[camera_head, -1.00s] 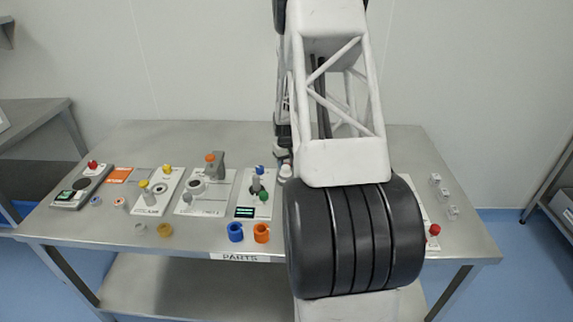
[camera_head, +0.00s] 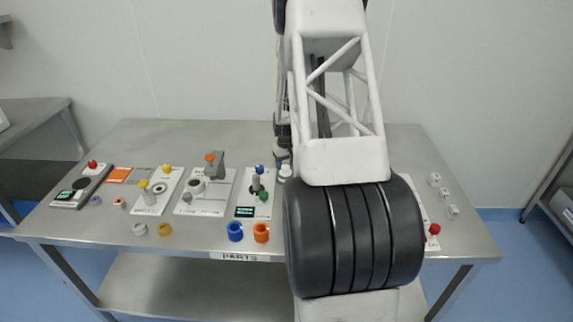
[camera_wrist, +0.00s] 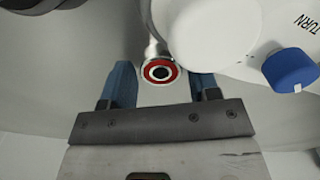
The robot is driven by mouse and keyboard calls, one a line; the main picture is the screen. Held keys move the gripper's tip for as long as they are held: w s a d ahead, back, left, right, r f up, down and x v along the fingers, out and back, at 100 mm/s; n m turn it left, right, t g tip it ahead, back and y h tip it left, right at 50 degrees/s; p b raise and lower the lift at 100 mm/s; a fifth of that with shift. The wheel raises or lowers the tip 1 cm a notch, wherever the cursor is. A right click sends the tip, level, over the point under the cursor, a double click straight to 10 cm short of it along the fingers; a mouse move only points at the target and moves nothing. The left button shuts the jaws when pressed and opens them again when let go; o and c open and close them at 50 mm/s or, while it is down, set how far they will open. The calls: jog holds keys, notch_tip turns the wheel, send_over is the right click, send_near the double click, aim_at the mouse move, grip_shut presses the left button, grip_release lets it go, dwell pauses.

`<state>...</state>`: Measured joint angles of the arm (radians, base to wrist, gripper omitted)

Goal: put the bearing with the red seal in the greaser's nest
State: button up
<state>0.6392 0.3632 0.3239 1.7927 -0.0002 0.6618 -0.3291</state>
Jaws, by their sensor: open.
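The bearing with the red seal (camera_wrist: 161,71) shows in the wrist view as a silver ring with a red band around a dark centre. It lies between the two blue fingers of my gripper (camera_wrist: 163,80), which are open with a gap on both sides of it. A metallic part touches or lies just behind its upper edge; I cannot tell which. In the head view my arm hides the gripper and this bearing. I cannot tell for sure which station is the greaser, and its nest is not clearly identifiable.
In the wrist view a large white round body (camera_wrist: 213,30) and a blue knob (camera_wrist: 290,70) are close at the right. In the head view several stations stand on the steel table (camera_head: 190,138). Blue (camera_head: 235,232) and orange (camera_head: 261,232) cups stand near its front edge.

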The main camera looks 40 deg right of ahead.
notch_tip(320, 180, up, 12)
jog(key=shift+r, duration=0.15)
dwell(0.6)
dwell(0.5)
jog(key=s+a+r+n, duration=0.1)
jog(key=s+a+r, duration=0.4)
jog(key=a, duration=0.5)
jog(key=s+a+r+t, duration=0.1)
jog(key=s+a+r, duration=0.1)
jog(key=a+r, duration=0.6)
jog(key=s+a+r+n, duration=0.1)
jog(key=s+a+r, duration=0.3)
jog(key=a, duration=0.7)
jog(key=s+a, duration=0.9)
jog(key=s, duration=0.2)
jog(key=s+a+r+n+t, duration=0.1)
jog(key=s+a, duration=0.8)
jog(key=s, duration=0.3)
jog(key=shift+s+r+t, duration=0.15)
jog(key=shift+r+t, duration=0.15)
